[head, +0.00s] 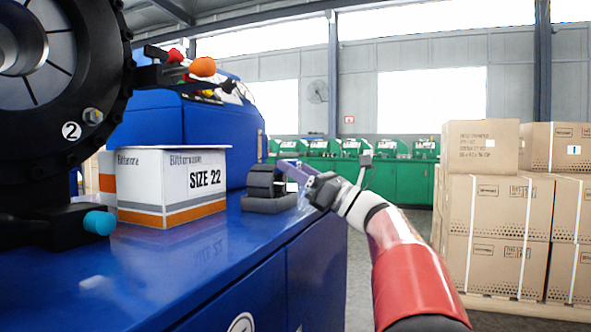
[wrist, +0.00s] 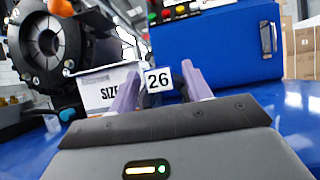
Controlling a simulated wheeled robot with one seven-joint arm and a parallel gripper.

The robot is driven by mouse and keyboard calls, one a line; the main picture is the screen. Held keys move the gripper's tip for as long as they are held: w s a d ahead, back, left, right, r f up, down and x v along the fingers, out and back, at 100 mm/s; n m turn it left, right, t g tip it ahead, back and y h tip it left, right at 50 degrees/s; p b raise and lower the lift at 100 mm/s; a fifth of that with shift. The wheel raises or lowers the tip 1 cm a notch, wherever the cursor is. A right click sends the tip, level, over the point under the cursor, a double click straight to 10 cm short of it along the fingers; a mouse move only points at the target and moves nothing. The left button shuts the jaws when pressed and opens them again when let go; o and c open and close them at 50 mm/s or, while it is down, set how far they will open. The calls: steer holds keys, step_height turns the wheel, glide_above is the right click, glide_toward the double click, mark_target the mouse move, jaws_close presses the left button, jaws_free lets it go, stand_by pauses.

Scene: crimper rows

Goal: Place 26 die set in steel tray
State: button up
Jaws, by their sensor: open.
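The 26 die set (head: 262,180) is a dark, ribbed block on a dark grey base (head: 268,204) on the blue machine top. Its white label reading 26 (wrist: 159,80) faces the wrist camera. My gripper (head: 284,168) is open, with its purple fingers at the die set's right side in the head view. In the wrist view the two fingers of my gripper (wrist: 160,72) stand either side of the label, and most of the block is hidden behind it. Whether the fingers touch the block I cannot tell. I do not see a steel tray in either view.
A white and orange SIZE 22 box (head: 175,187) stands left of the die set; it also shows in the wrist view (wrist: 98,90). A black machine head (head: 60,100) is at left. The blue top (head: 215,265) is clear in front. Cartons (head: 500,215) are stacked at right.

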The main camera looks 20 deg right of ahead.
steer(key=b+v, duration=0.1)
steer(key=v, duration=1.1)
steer(key=shift+b, duration=0.35)
steer(key=shift+r, duration=0.1)
